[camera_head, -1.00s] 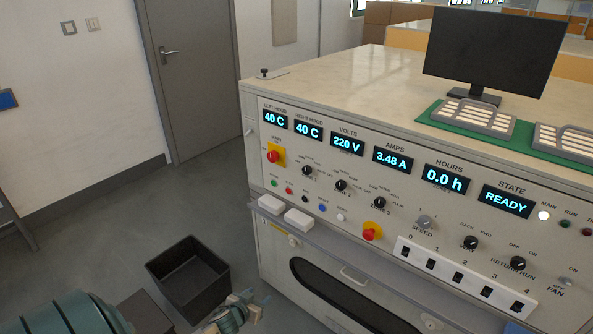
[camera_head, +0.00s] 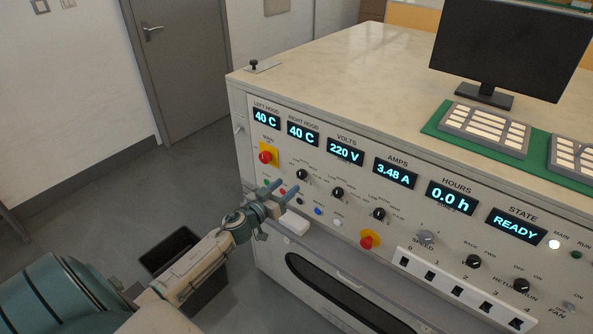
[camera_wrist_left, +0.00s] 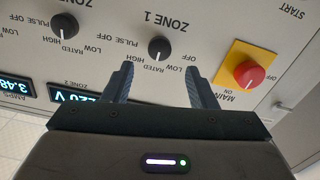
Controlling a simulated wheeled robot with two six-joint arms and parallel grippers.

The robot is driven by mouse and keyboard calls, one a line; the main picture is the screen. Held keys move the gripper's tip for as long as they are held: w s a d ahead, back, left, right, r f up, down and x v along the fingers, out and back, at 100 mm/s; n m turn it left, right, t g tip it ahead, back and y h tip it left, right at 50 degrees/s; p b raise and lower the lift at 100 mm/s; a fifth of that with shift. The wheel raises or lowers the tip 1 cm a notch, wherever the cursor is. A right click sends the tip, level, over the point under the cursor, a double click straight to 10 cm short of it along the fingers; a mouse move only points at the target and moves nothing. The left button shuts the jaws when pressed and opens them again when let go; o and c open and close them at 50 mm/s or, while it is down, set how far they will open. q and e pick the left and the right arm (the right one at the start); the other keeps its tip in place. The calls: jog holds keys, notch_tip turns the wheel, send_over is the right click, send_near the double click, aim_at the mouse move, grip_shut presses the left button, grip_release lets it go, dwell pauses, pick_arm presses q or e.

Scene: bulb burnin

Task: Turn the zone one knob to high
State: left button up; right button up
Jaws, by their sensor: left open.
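The zone one knob (camera_head: 302,175) is a small black dial on the sloping front panel, below the right hood display. In the left wrist view, which is upside down, the zone one knob (camera_wrist_left: 160,48) shows just beyond the gap between my fingers, under the ZONE 1 lettering. I cannot tell clearly which label its mark faces. My left gripper (camera_head: 281,185) is open and empty, just left of and below the knob in the head view. In the wrist view my left gripper (camera_wrist_left: 159,70) has its fingers spread, apart from the knob. My right gripper is not in view.
Small buttons (camera_head: 318,211) and a white block (camera_head: 294,222) lie below. A black bin (camera_head: 168,245) stands on the floor.

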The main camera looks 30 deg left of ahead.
aim_at(300, 175)
pick_arm(q)
jog(key=w, duration=0.5)
jog(key=shift+w+d+p, duration=0.1)
jog(key=shift+d+p, duration=0.15)
jog(key=shift+p, duration=0.05)
jog(key=shift+w, duration=0.5)
jog(key=shift+f, duration=0.1)
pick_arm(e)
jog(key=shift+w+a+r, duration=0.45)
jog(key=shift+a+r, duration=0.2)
pick_arm(q)
jog(key=c, duration=1)
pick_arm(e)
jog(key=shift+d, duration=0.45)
